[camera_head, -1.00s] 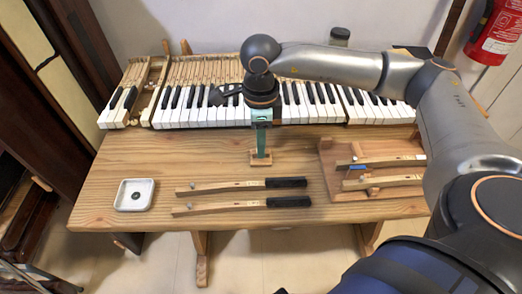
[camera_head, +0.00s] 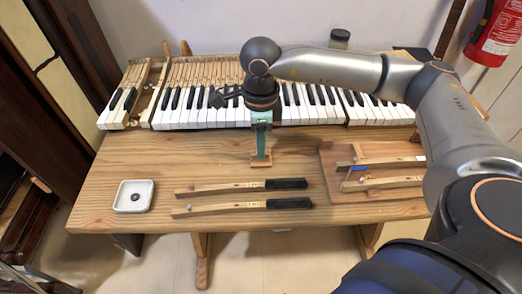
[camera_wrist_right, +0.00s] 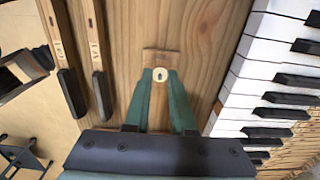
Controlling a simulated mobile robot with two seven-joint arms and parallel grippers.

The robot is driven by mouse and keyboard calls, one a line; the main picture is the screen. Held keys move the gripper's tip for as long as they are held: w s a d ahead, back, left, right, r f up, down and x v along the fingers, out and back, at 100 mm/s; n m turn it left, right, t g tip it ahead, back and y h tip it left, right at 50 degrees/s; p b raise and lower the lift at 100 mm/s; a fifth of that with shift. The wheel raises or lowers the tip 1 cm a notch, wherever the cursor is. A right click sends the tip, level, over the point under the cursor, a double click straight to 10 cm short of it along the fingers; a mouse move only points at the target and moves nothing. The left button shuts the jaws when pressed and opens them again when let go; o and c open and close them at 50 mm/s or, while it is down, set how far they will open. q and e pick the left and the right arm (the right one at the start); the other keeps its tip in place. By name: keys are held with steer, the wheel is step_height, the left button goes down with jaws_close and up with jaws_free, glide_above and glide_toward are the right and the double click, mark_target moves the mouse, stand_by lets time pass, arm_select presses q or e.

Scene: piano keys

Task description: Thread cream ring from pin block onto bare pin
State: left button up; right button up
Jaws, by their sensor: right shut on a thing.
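The wooden pin block (camera_head: 256,163) stands on the table in front of the keyboard. It also shows in the wrist view (camera_wrist_right: 160,57). The cream ring (camera_wrist_right: 161,69) is over the block, with a small dark centre. My right gripper (camera_wrist_right: 160,74) points down with its green fingertips shut on the ring's sides. In the head view this gripper (camera_head: 261,156) is at the block and hides the ring. I cannot tell whether the ring is still around a pin. Small pins show near the left ends of the two loose keys (camera_head: 225,187) (camera_head: 230,207); neither visibly carries a ring.
A white dish (camera_head: 122,206) with a small grey piece sits at the front left. A wooden tray (camera_head: 330,172) with more keys is at the right. The keyboard (camera_head: 200,117) runs along the back. Bare tabletop (camera_head: 150,160) lies at left.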

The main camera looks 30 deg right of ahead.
steer(key=shift+r, duration=0.25)
steer(key=shift+r+p, duration=0.8)
steer(key=shift+r, duration=0.35)
steer(key=shift+r, duration=0.2)
step_height(320, 180, up, 6)
steer(key=p, duration=0.4)
steer(key=shift+f, duration=0.1)
